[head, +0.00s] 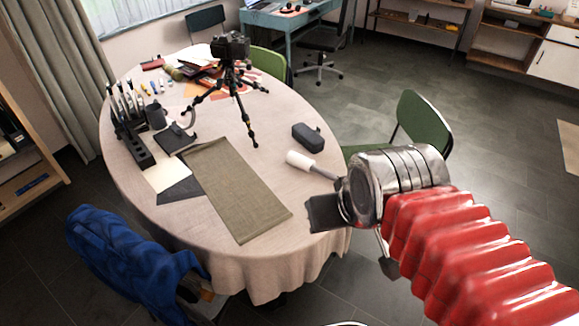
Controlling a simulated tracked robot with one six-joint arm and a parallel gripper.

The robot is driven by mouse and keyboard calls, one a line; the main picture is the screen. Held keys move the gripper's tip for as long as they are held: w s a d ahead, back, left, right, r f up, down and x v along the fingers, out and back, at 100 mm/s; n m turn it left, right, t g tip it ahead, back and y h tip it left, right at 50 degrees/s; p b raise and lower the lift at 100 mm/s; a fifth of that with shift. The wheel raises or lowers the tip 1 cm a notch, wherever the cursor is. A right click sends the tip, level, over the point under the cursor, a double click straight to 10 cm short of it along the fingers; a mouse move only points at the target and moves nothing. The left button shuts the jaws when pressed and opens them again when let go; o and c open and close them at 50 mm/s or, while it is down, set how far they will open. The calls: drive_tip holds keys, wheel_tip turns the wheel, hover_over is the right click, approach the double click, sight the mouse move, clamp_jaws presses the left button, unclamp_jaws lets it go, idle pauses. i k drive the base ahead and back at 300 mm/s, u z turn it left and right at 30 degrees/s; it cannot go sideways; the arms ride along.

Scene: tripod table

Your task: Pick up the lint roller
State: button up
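The lint roller (301,161) has a white cylinder and a grey handle. It appears to lie on the right side of the round table (285,262), with the cylinder pointing left. The handle's far end is hidden behind my metal wrist. My gripper (352,232) hangs at the table's right edge, below and right of the roller in the picture. One dark finger shows on the left and another part shows lower right, with a gap between them. It looks open and empty, apart from the roller.
A dark case (308,137) sits just behind the roller. A camera on a tripod (232,85), an olive cloth runner (232,190) and a dark tool rack (130,130) stand or lie further left. A green chair (424,122) is close behind my wrist.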

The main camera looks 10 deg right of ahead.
sight(305, 164)
drive_tip(key=u, duration=3.85)
drive_tip(key=k, duration=1.55)
